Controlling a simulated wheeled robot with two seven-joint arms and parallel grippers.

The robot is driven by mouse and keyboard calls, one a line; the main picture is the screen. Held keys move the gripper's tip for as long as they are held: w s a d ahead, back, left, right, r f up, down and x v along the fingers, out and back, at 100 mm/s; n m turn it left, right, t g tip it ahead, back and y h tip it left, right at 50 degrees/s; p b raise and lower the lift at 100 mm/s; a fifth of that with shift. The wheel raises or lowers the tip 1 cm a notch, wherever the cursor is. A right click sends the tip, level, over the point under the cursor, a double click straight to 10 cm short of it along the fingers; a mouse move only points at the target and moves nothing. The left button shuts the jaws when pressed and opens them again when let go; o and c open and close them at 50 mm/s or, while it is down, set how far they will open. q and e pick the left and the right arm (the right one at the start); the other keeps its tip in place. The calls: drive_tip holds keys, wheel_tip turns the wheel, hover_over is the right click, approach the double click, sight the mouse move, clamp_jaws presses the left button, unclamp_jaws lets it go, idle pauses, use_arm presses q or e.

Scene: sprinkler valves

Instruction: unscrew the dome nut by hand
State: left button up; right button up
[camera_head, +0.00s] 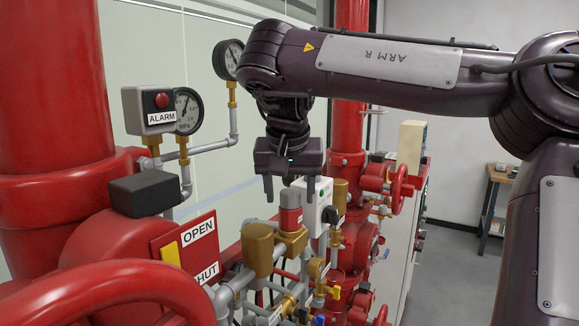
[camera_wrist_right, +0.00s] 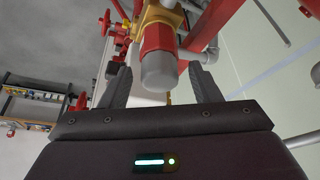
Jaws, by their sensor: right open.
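The dome nut (camera_head: 290,197) is a grey rounded cap on top of a red cylinder, which stands on a brass fitting among the pipes. In the right wrist view the dome nut (camera_wrist_right: 158,72) appears between the two fingers, with the red cylinder behind it. My right gripper (camera_head: 289,192) points down over it, with its fingers apart on either side of the cap. In the wrist view my right gripper (camera_wrist_right: 161,76) shows gaps between both fingers and the cap, so it holds nothing. My left gripper is not in view.
A brass cylinder (camera_head: 258,250) stands close at the left, and a white box (camera_head: 316,203) is just behind the fingers. Red handwheels (camera_head: 397,188), gauges (camera_head: 187,110) and an alarm box (camera_head: 149,109) surround the pipework. Open floor lies at the right.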

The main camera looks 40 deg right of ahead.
sight(289, 194)
drive_tip(key=shift+r+m, duration=0.1)
drive_tip(key=shift+m, duration=0.2)
drive_tip(key=shift+f+b, duration=1.65)
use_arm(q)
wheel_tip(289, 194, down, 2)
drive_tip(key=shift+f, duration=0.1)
use_arm(e)
drive_tip(key=shift+r, duration=0.1)
drive_tip(key=c, duration=1)
drive_tip(key=o, duration=1)
